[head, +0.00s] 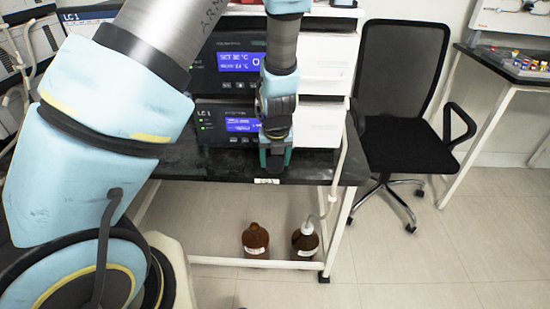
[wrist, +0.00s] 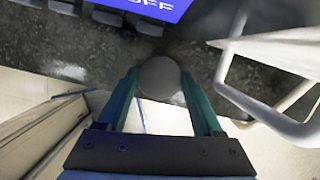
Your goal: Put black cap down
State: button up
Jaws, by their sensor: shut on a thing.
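The black cap (wrist: 159,78) shows in the wrist view as a round dark grey disc between my fingertips. My gripper (wrist: 162,92) is shut on it, with one teal finger on either side. In the head view my gripper (head: 275,160) points down at the front edge of the black benchtop (head: 190,165), in front of the lower instrument. The cap is hard to make out there between the fingers. In the wrist view the cap overlaps the dark speckled bench near its edge; I cannot tell whether it touches the surface.
Stacked instruments with blue displays (head: 240,62) stand behind my gripper. Two brown bottles, one with an uncovered-looking neck (head: 255,240) and one with a white top and tube (head: 305,242), stand below the bench. A black chair (head: 395,100) is at right. A pale tube (head: 341,160) hangs beside the bench.

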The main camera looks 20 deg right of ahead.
jog(key=o, duration=1.3)
jog(key=shift+f, duration=0.1)
jog(key=p+v, duration=0.3)
jog(key=v, duration=0.9)
jog(key=shift+s+a+p, duration=0.1)
jog(key=shift+p, duration=0.2)
